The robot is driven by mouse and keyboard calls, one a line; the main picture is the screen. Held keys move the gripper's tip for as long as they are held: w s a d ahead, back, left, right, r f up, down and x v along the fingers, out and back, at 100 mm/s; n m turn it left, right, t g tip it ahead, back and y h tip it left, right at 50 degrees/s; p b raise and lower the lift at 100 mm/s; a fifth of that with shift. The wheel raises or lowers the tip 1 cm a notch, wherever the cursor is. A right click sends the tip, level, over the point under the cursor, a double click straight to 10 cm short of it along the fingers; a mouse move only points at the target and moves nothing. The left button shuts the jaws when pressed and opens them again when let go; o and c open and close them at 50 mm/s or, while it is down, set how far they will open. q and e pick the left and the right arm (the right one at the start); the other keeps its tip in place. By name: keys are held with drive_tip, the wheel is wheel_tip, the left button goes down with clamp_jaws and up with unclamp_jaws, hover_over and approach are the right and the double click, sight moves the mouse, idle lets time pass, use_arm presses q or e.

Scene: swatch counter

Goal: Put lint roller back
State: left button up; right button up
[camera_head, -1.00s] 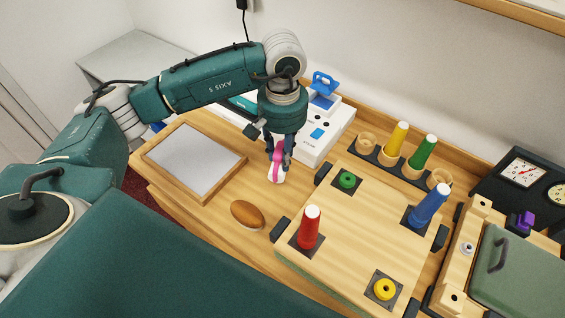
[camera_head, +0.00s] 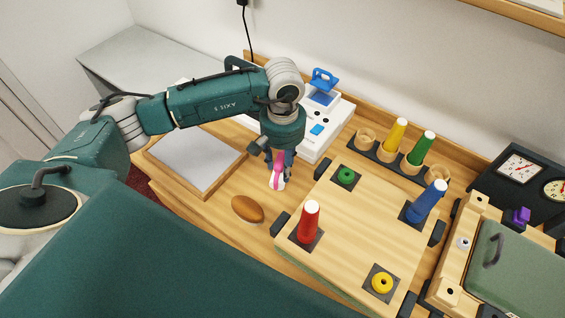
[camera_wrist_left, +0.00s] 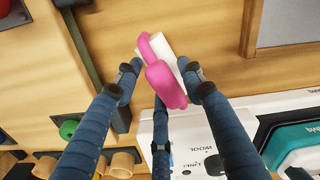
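The lint roller (camera_head: 278,173) has a pink handle and a white roll. In the head view it hangs below my left gripper (camera_head: 279,157), with the white roll lowest, over the wood counter between the brown oval object and the white device. In the left wrist view the pink handle of the lint roller (camera_wrist_left: 165,85) lies between the blue fingers of the left gripper (camera_wrist_left: 162,75), which close on it from the sides. I cannot tell whether the roll touches the counter. My right gripper is not in view.
A grey-topped tray (camera_head: 195,160) lies at left, and a brown oval object (camera_head: 247,209) in front. The white device (camera_head: 335,125) stands behind. At right is a wooden board (camera_head: 350,235) with a red cone (camera_head: 308,222) and a blue cone (camera_head: 428,201). Bare counter surrounds the roller.

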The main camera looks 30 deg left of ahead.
use_arm(q)
drive_tip(key=shift+r, duration=0.3)
wheel_tip(320, 180, up, 11)
drive_tip(key=b, duration=0.3)
drive_tip(key=shift+b, duration=0.35)
drive_tip(key=shift+r, duration=0.4)
